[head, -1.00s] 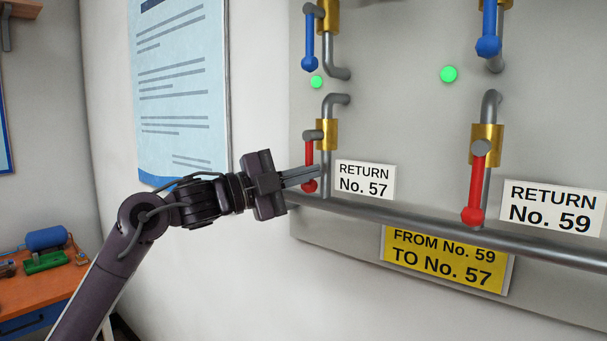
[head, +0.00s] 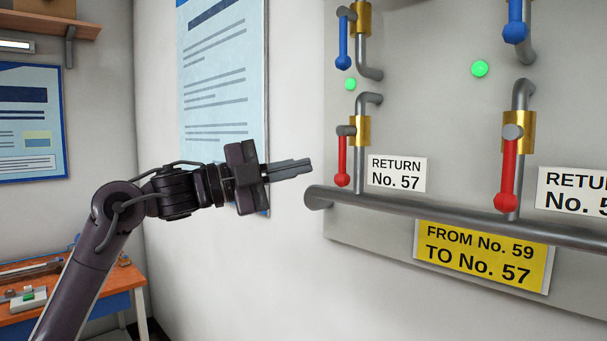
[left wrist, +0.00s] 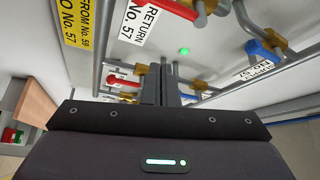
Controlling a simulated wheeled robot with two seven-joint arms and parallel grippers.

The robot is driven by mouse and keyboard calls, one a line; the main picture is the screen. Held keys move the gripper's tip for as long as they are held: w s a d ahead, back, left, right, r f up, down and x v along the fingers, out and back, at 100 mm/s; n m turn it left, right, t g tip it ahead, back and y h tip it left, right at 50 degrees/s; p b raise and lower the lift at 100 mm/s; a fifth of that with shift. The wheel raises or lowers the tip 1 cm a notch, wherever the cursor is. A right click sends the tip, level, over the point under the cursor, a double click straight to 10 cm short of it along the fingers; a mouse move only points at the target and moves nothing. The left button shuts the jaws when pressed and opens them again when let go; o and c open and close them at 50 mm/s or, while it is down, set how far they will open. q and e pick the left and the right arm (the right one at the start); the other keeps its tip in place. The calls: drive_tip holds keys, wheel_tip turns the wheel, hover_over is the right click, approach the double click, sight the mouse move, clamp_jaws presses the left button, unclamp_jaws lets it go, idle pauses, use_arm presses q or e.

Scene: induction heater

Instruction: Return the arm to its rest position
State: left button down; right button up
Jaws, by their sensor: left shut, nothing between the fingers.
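My left gripper (head: 308,168) is shut and empty in the head view. Its fingertips point right and stop short of the red lever (head: 342,162) of the valve by the RETURN No. 57 label (head: 396,173). That lever hangs straight down, with a gap between it and the fingers. In the left wrist view the shut fingers (left wrist: 162,90) point up toward the pipe panel. My right gripper is in no view.
A grey panel (head: 440,110) carries a second red lever (head: 507,177), blue levers (head: 343,45) and a horizontal pipe (head: 450,217). A workbench (head: 75,308) stands at lower left. A poster (head: 222,80) hangs behind my arm. Bare wall lies below the gripper.

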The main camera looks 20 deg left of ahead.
use_arm(q)
drive_tip(key=shift+w+a+f, duration=0.1)
drive_tip(key=shift+w+a, duration=0.05)
drive_tip(key=shift+w, duration=0.05)
